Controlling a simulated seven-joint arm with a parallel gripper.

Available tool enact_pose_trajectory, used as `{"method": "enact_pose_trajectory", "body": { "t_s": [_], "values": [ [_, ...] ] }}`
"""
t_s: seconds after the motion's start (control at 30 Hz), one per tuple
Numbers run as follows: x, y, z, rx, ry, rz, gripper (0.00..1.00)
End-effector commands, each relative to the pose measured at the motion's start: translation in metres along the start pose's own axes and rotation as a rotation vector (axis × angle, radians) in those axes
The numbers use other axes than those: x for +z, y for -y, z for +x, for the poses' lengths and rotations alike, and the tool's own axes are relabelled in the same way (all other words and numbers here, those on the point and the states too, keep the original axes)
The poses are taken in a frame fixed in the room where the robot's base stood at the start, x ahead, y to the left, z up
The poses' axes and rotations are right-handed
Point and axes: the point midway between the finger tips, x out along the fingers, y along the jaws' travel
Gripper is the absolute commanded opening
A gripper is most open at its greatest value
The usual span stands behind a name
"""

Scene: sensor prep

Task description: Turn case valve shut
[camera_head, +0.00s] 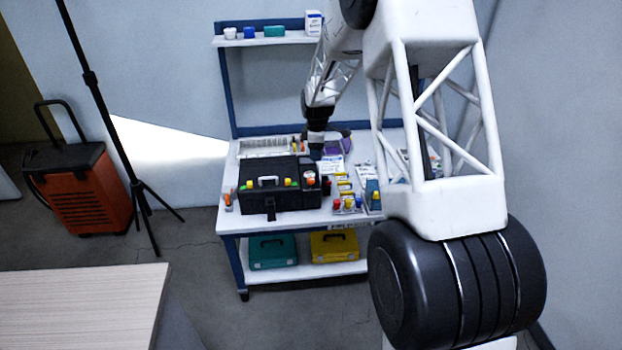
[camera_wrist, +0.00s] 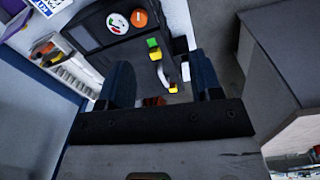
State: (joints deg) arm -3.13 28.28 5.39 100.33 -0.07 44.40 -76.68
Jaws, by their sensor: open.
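The black case (camera_head: 290,198) sits on the workbench, with a pale handle on its front and small coloured parts along its top edge. In the wrist view, the case (camera_wrist: 88,36) shows a round white dial (camera_wrist: 117,23) and an orange round knob (camera_wrist: 139,18) beside it. I cannot tell for sure which part is the valve or how far it is turned. My gripper (camera_head: 316,150) is above the back right of the case. In the wrist view its two blue fingers are apart, with open space between them (camera_wrist: 162,78); the knob lies beyond them.
The workbench (camera_head: 232,213) also holds bottles with coloured caps (camera_head: 348,203) right of the case and a white rack (camera_head: 263,147) behind it. Teal (camera_head: 272,251) and yellow (camera_head: 334,244) boxes stand on the lower shelf. An upper shelf (camera_head: 262,40) holds small containers.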

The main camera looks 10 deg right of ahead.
Motion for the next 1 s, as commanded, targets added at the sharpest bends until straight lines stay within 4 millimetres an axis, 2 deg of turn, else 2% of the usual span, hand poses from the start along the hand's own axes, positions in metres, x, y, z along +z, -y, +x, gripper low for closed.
{"method": "enact_pose_trajectory", "body": {
  "t_s": [0.03,0.2,0.4,0.6,1.0],
  "values": [
    [-0.003,-0.007,0.014,-0.007,0.001,-0.021,0.59],
    [-0.011,-0.028,0.050,-0.017,0.003,-0.100,0.59],
    [-0.018,-0.043,0.080,-0.025,0.003,-0.165,0.59],
    [-0.020,-0.048,0.090,-0.027,0.003,-0.189,0.59],
    [-0.020,-0.048,0.092,-0.028,0.003,-0.189,0.59]
  ]
}}
